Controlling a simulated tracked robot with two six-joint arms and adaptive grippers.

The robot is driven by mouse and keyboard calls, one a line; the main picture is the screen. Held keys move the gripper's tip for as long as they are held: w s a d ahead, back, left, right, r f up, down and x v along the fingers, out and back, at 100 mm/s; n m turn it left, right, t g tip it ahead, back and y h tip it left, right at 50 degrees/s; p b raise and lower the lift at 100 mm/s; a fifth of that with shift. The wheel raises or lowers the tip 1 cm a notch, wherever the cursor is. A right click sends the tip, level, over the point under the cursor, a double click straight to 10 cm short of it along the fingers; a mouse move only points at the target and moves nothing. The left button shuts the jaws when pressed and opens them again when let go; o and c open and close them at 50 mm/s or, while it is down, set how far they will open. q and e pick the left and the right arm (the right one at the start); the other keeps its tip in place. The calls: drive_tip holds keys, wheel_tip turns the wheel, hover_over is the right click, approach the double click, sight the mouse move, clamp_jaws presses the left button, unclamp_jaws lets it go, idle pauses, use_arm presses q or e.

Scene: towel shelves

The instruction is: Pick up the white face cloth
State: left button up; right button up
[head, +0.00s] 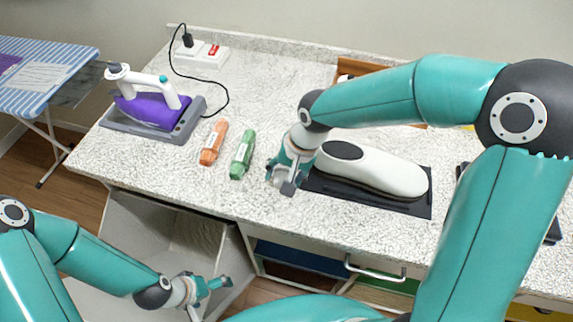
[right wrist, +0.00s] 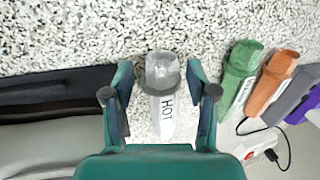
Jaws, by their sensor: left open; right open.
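The white face cloth (right wrist: 166,100) appears as a rolled white piece with a dark "HOT" print and a greyish end in the right wrist view. It lies between the two fingers of my right gripper (right wrist: 160,88), with a gap on each side. In the head view my right gripper (head: 284,180) hangs over the counter and hides the cloth. The near end of the cloth is cut off by the gripper body in the right wrist view. My left gripper (head: 206,291) is open and empty, low in front of the counter.
A green roll (head: 242,155) and an orange roll (head: 213,142) lie left of my right gripper. A white shoe-like form (head: 380,172) on a black mat (head: 420,209) lies to the right. A purple iron (head: 150,108) stands on its grey base at the left.

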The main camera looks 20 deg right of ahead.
drive_tip(key=shift+w+a+f, duration=0.15)
drive_tip(key=shift+f, duration=0.3)
drive_tip(key=c, duration=0.9)
drive_tip(key=shift+r, duration=0.15)
